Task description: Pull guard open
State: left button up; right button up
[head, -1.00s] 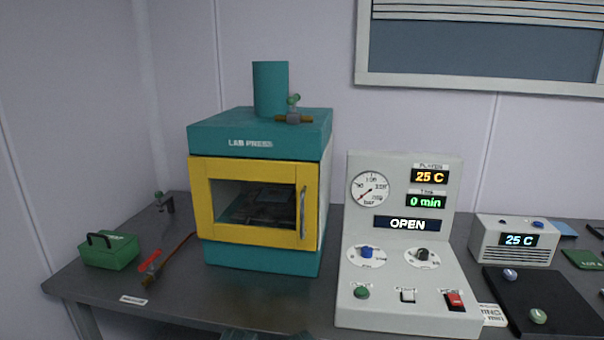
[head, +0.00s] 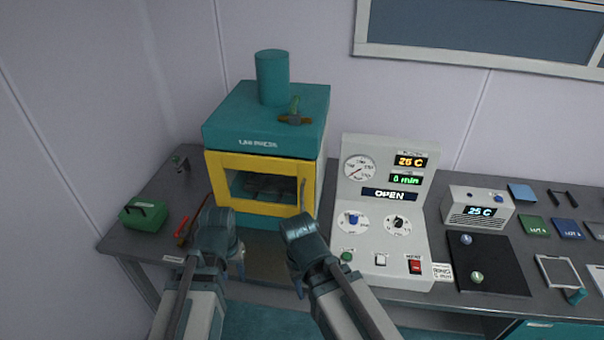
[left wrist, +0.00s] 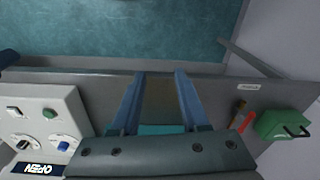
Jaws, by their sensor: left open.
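The guard is a yellow-framed door (head: 232,203) with a window, on the front of the teal lab press (head: 265,115). It looks shut, flush with the press. Its upright metal handle (head: 303,192) is on the right side of the frame. My left gripper (head: 238,262) is in front of and below the press, pointing down and apart from the guard. In the left wrist view its two fingers (left wrist: 158,85) are spread with nothing between them. My right gripper (head: 298,284) is below the handle, also apart from it; its jaws cannot be made out.
A grey control panel (head: 380,215) reading OPEN stands right of the press. A green box (head: 144,213) and a red-handled tool (head: 184,222) lie to the left. A temperature unit (head: 475,208) and a black mat (head: 510,265) are farther right.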

pick_arm(q)
notch_tip(320, 180, up, 8)
jog(key=w+p, duration=0.2)
jog(key=p, duration=0.3)
notch_tip(320, 180, up, 10)
jog(key=r+m+t+h+p, duration=0.1)
jog(key=m+t+h+p, duration=0.2)
jog(key=p, duration=0.6)
send_over(302, 196)
jog(key=s+a, duration=0.2)
jog(key=s, duration=0.2)
jog(key=m, duration=0.1)
jog(key=shift+a+f+y, duration=0.15)
jog(key=shift+f+y, duration=0.2)
jog(key=shift+y, duration=0.05)
pick_arm(e)
notch_tip(302, 196, up, 17)
jog(key=shift+f, duration=0.2)
pick_arm(q)
jog(key=shift+t, duration=0.3)
jog(key=b+x, duration=1.2)
jog(key=x, duration=0.1)
jog(key=shift+f+b, duration=0.35)
jog(key=shift+f, duration=0.1)
pick_arm(e)
notch_tip(302, 196, down, 13)
jog(key=shift+r, duration=0.2)
pick_arm(q)
jog(key=shift+r, duration=0.1)
grip_shut()
